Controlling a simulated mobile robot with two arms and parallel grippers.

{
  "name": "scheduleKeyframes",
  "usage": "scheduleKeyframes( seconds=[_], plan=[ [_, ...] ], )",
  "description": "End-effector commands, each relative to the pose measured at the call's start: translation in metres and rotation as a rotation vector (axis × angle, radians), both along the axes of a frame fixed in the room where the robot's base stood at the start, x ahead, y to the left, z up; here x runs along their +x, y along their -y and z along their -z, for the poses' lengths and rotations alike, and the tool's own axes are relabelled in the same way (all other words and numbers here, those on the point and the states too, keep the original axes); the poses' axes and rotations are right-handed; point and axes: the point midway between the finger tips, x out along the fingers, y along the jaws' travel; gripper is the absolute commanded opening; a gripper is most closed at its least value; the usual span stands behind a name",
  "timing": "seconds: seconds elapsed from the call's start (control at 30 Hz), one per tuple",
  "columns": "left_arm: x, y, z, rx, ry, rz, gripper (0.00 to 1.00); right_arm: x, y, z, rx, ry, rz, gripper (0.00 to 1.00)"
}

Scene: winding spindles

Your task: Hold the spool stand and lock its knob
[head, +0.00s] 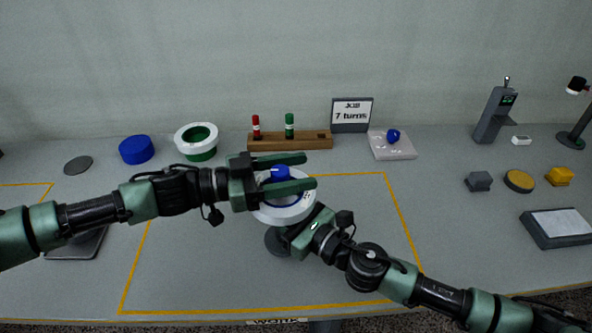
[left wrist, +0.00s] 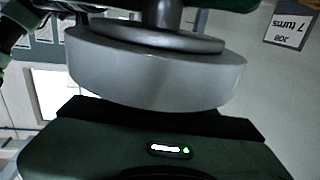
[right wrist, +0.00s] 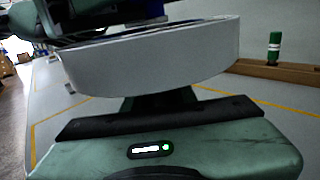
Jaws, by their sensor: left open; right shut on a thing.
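The spool stand has a wide white disc (head: 277,217) with a blue knob (head: 280,172) on top and a dark grey round base (head: 276,241) on the table. My left gripper (head: 308,171) is open, with its fingers level on either side of the knob in the head view; I cannot tell whether they touch it. The left wrist view shows the disc's side (left wrist: 155,75) and a post (left wrist: 163,12), upside down. My right gripper (head: 300,228) is shut on the stand low at its near right side. The disc (right wrist: 150,65) hides the grip in the right wrist view.
A wooden rack (head: 290,141) with red and green spindles stands behind, beside a "7 turns" sign (head: 352,114) and a pale plate (head: 393,148) with a blue knob. A white-green ring (head: 196,139) and blue disc (head: 137,149) lie left. The yellow-outlined area right of the stand is mostly clear.

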Motion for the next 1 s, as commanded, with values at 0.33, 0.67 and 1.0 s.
scheduleKeyframes(
  seconds=[0.33,0.67,1.0],
  plan=[
    [-0.0002,-0.0002,0.0004,0.000,0.000,0.001,0.00,-0.0005,0.0010,0.0059,-0.005,-0.009,0.002,0.00],
    [-0.0013,0.0010,0.0003,-0.003,0.002,0.037,0.00,-0.0002,0.0013,0.0058,-0.005,-0.009,0.003,0.00],
    [-0.0072,0.0021,-0.0001,-0.002,0.004,0.256,0.00,-0.0001,0.0013,0.0057,-0.006,-0.008,0.003,0.00]
  ],
)
